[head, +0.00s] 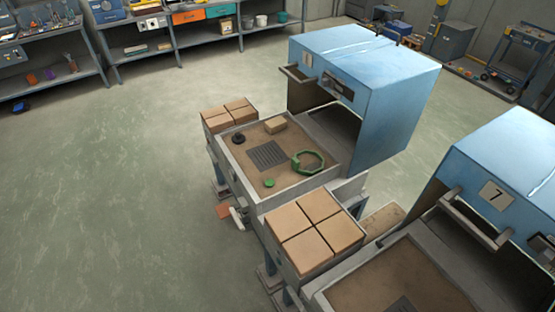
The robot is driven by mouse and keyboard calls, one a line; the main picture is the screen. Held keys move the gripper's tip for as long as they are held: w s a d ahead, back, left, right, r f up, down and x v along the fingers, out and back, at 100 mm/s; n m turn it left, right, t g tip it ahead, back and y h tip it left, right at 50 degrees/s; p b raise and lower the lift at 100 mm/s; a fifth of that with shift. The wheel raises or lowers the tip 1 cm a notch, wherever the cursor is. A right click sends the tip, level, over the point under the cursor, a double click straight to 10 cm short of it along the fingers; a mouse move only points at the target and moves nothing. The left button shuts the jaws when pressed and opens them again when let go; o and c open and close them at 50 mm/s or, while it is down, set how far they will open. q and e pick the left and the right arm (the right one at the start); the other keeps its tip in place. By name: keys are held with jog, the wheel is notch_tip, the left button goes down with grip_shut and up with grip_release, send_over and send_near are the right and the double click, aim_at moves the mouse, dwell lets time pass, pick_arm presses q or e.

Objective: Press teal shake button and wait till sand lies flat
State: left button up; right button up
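A brown sand-like surface (293,184) fills the grey-rimmed tray (228,160) in front of the open blue box (345,65). A dark grate (268,155), a green ring (308,162) with a handle-like part, a tan block (275,125) and a small dark round thing (238,139) lie on it. A small green disc (269,183) sits near the tray's front edge; I cannot tell whether it is the shake button. No clearly teal button shows. I cannot tell whether the surface is flat. Neither of my grippers is in view.
Stacks of tan blocks stand left of the tray (230,114) and in front of it (315,232). A second blue box (510,165), marked 7, stands at the right with its own tray. Shelves (150,50) line the back. The floor (110,190) at left is clear.

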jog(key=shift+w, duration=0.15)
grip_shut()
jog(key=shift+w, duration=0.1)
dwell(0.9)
